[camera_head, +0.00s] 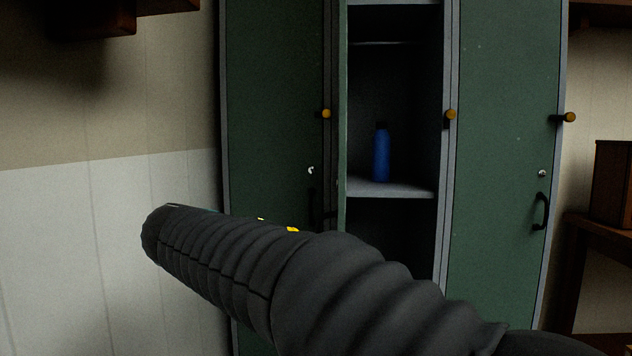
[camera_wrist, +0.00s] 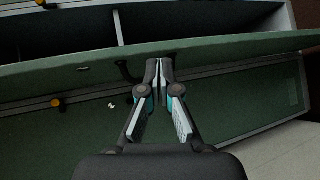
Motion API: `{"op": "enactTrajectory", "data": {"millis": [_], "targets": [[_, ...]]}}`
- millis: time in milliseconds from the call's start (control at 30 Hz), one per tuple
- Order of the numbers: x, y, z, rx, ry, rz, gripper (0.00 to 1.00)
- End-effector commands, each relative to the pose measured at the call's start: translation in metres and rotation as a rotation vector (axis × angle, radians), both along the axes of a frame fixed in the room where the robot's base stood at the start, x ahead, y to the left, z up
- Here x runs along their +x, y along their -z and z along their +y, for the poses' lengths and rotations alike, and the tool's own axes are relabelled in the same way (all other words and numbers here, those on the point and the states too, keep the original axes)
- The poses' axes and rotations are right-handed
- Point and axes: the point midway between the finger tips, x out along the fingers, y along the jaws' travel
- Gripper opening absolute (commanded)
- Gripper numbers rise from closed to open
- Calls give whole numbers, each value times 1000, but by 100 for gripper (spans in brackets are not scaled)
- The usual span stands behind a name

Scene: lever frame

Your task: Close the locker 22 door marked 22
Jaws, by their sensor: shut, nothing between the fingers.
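The open locker door (camera_head: 342,150) is green and stands out from the middle locker, seen nearly edge-on in the head view. No number 22 is readable in either view. In the wrist view the open door (camera_wrist: 220,55) crosses the picture as a long green panel, with a dark handle (camera_wrist: 124,72) on it. My gripper (camera_wrist: 161,64) is shut and empty. Its fingertips are at this door's face, just right of the handle; I cannot tell whether they touch. In the head view my arm hides the lower locker fronts, and my gripper cannot be made out.
A blue bottle (camera_head: 381,153) stands on the shelf (camera_head: 390,188) inside the open locker. The left locker door (camera_head: 275,120) and right locker door (camera_head: 503,130) are shut. Yellow knobs stick out beside the doors. A brown wooden table (camera_head: 590,226) stands at the right.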

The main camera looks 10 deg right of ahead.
Motion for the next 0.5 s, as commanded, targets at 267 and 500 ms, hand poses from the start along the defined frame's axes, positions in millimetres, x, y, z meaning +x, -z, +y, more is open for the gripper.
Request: {"op": "enactTrajectory", "data": {"millis": [267, 500], "targets": [[24, -74, 74, -216, 9, -162, 0], [31, -82, 70, -241, 17, -189, 0]]}}
